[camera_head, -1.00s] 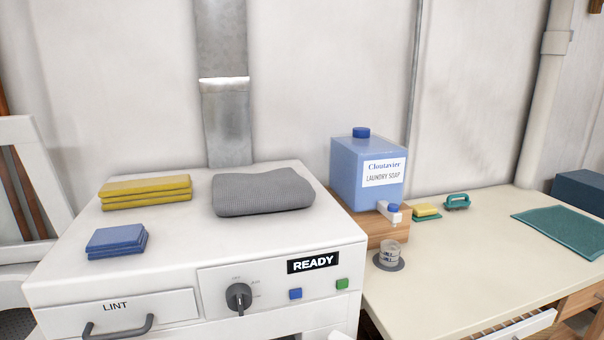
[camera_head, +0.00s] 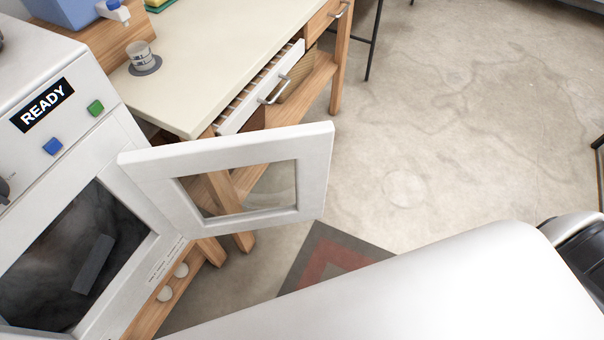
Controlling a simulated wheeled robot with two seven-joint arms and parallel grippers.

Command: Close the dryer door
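The dryer (camera_head: 135,185) stands at the left, a white machine with a READY label, a blue button and a green button. Its dryer door (camera_head: 315,180), a white frame with a clear window, hangs wide open, swung out to the right from the opening. Through the opening (camera_head: 65,260) I see a dark drum with a grey piece inside. A large white link of my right arm fills the bottom right. Neither of my grippers shows.
A table (camera_head: 215,60) with a partly open white drawer (camera_head: 265,95) stands behind the door. A measuring cup (camera_head: 141,56) and the blue soap container (camera_head: 65,12) are at the top left. A patterned rug (camera_head: 325,255) lies on the floor. Open floor extends right.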

